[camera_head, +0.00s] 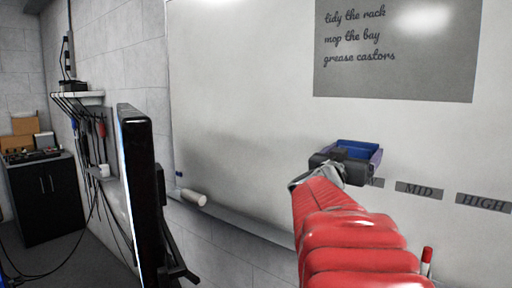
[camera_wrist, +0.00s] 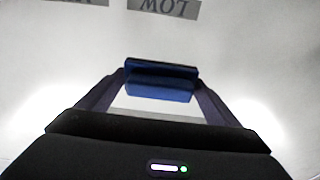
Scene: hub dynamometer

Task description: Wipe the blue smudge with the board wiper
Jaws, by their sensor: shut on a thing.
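My gripper (camera_head: 350,162) is at the end of my red-sleeved arm, in front of the whiteboard (camera_head: 250,110). It is shut on the blue board wiper (camera_head: 357,148). In the wrist view the wiper (camera_wrist: 160,84) sits between the two finger tips, with a dark far edge. The whiteboard fills the background there. I cannot tell whether the wiper touches the board.
A grey note panel (camera_head: 394,68) is above the gripper. MID (camera_head: 419,190) and HIGH (camera_head: 484,203) labels are to its right; a LOW label (camera_wrist: 164,6) shows upside down. A tray ledge (camera_head: 240,222) holds a white cylinder (camera_head: 194,197). A dark screen (camera_head: 138,200) stands left.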

